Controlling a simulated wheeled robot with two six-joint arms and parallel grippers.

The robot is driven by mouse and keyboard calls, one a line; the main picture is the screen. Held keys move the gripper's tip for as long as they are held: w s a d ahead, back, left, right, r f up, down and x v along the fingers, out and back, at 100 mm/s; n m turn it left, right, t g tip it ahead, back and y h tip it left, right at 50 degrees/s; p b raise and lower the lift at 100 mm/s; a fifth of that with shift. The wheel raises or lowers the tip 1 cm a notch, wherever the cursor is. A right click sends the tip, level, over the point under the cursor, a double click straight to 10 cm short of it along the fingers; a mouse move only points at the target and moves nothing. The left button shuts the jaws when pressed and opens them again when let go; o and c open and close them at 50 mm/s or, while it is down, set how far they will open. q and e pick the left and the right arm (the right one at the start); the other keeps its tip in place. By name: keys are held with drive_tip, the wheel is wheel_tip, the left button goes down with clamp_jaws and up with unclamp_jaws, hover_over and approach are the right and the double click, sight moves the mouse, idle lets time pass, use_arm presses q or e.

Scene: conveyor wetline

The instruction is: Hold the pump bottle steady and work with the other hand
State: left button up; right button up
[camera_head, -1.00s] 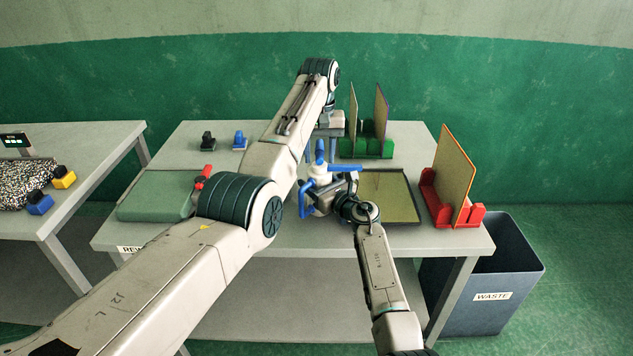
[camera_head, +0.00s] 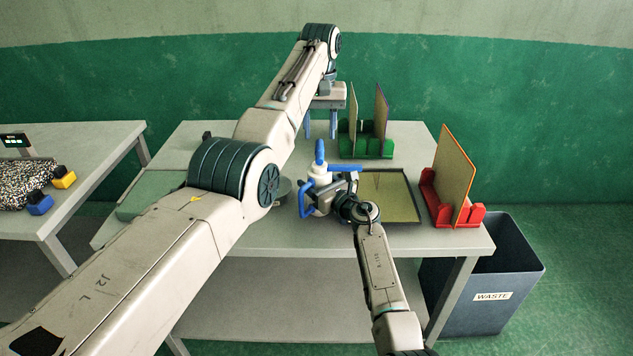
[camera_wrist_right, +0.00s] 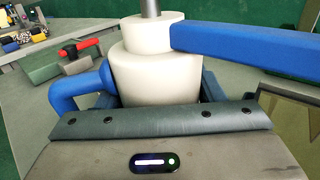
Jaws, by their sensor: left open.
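The white pump bottle (camera_head: 319,174) stands upright near the middle of the table, with a blue pump top. My right gripper (camera_head: 320,193) is shut around its body from the front. In the right wrist view the white bottle (camera_wrist_right: 155,75) sits between the fingers, with a grey stem above; its top is out of view. A blue bar extends to its right and a bent blue piece lies at its left. My left gripper (camera_head: 320,127) is open and empty, fingers pointing down, raised behind the bottle and clear of it.
A shallow tray (camera_head: 414,205) lies right of the bottle. A green rack (camera_head: 365,145) with upright boards stands behind it, and a red rack (camera_head: 428,193) with a board at right. A waste bin (camera_head: 500,300) stands on the floor. My left arm hides much of the table's left side.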

drive_tip(key=o, duration=0.4)
drive_tip(key=shift+o, duration=0.2)
